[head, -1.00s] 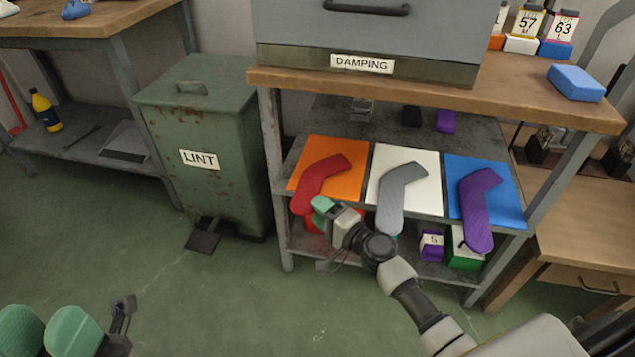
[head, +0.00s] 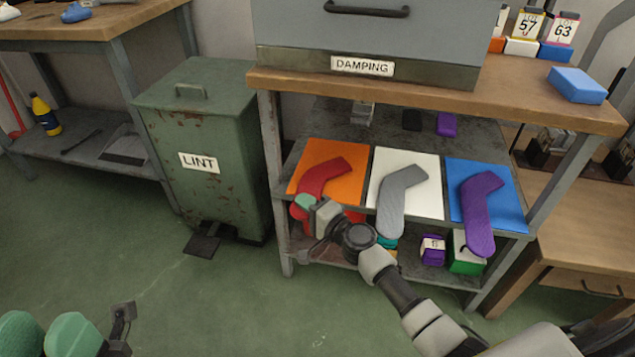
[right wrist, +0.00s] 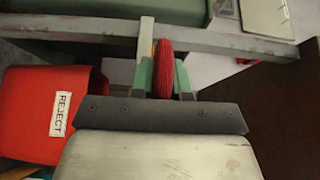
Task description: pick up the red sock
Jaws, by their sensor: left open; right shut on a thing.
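The red sock (head: 320,180) lies on the orange panel (head: 337,153) on the shelf, its lower end hanging over the front edge. My right gripper (head: 304,204) is at that lower end. In the right wrist view the red sock (right wrist: 163,68) stands edge-on between the green fingers of my right gripper (right wrist: 163,78), which is shut on it. My left gripper (head: 45,335) is open and empty at the bottom left, far from the sock.
A grey sock (head: 399,195) lies on a white panel and a purple sock (head: 478,205) on a blue panel to the right. A red REJECT bin (right wrist: 50,110) is below the shelf. The green LINT bin (head: 205,140) stands left of the shelf.

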